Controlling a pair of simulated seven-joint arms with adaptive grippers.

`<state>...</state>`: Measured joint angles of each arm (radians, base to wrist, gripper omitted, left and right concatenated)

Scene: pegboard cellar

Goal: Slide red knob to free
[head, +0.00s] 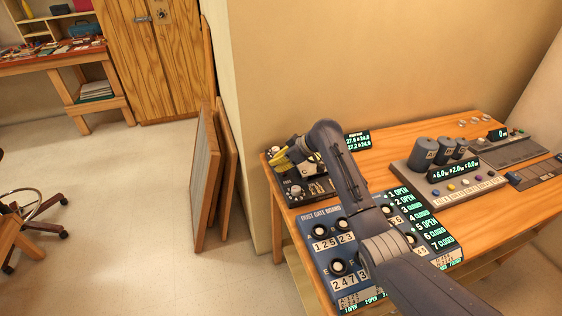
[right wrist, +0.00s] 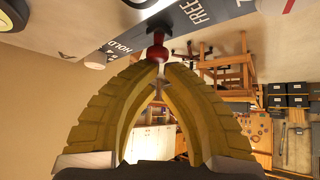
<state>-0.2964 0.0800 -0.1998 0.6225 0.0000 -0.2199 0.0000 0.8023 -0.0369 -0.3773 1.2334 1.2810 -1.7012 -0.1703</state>
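The red knob (right wrist: 157,48) shows in the right wrist view, on a dark stem at a grey strip (right wrist: 165,28) that reads HOLD on one side and FREE on the other. The knob sits between the two words. My right gripper (right wrist: 157,67) has its yellow fingertips drawn together around the knob's end. In the head view my right gripper (head: 277,158) reaches over a dark control box (head: 293,191) at the table's left end, and the knob cannot be made out there. My left gripper is not in view.
A blue dust gate board (head: 313,240) lies on the wooden table (head: 385,150) below my right arm. A grey console with dark cylinders (head: 424,154) stands to the right. A small lit display (head: 357,141) is behind the arm. Framed panels (head: 207,180) lean on the wall at left.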

